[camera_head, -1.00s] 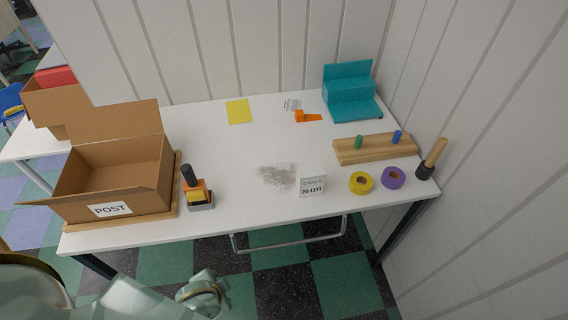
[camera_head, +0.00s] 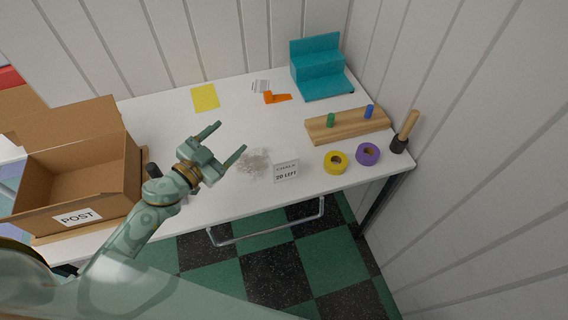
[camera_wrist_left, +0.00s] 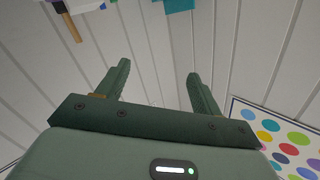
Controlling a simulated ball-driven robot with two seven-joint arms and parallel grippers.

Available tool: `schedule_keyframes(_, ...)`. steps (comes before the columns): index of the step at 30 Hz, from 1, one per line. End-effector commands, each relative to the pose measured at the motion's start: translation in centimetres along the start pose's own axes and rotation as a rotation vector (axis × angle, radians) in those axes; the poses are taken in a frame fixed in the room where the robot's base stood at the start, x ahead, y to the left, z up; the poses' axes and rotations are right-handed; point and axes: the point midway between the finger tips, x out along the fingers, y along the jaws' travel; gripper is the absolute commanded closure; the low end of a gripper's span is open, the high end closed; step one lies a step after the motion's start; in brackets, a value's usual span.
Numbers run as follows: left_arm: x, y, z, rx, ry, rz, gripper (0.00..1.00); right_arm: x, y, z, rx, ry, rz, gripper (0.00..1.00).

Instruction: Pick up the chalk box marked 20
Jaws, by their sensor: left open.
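The chalk box (camera_head: 286,171) is a small white box near the front edge of the white table, its front label reading "CHALK" and "20 LEFT". My left gripper (camera_head: 231,137) is open and empty above the table, to the left of the chalk box and apart from it. In the left wrist view the open jaws (camera_wrist_left: 158,68) point toward the panelled wall, and the chalk box does not show. My right gripper is not in view.
Pale crumbs (camera_head: 254,162) lie left of the box. Yellow tape (camera_head: 336,168) and purple tape (camera_head: 368,148) lie right of it. A wooden peg block (camera_head: 346,126) stands behind. The POST carton (camera_head: 75,190) is at left; a dark-handled stamper (camera_head: 152,170) is partly behind my arm.

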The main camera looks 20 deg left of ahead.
Motion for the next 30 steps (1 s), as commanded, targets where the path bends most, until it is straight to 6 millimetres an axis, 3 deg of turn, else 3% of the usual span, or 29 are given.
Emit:
schedule_keyframes(3,0.8,0.9,-0.9,-0.065,0.054,0.298,0.34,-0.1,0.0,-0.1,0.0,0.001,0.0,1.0)
schedule_keyframes(9,-0.6,1.8,1.3,-0.202,-0.099,0.603,0.34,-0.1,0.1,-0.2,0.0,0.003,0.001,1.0)
schedule_keyframes(16,-0.7,2.6,2.5,-0.266,-0.186,0.688,0.34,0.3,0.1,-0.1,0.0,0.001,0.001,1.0)
schedule_keyframes(24,4.2,6.9,3.3,-0.268,-0.184,0.688,0.34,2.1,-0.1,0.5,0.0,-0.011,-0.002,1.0)
schedule_keyframes(30,6.6,8.9,3.4,-0.265,-0.186,0.687,0.34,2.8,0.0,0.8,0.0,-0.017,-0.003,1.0)
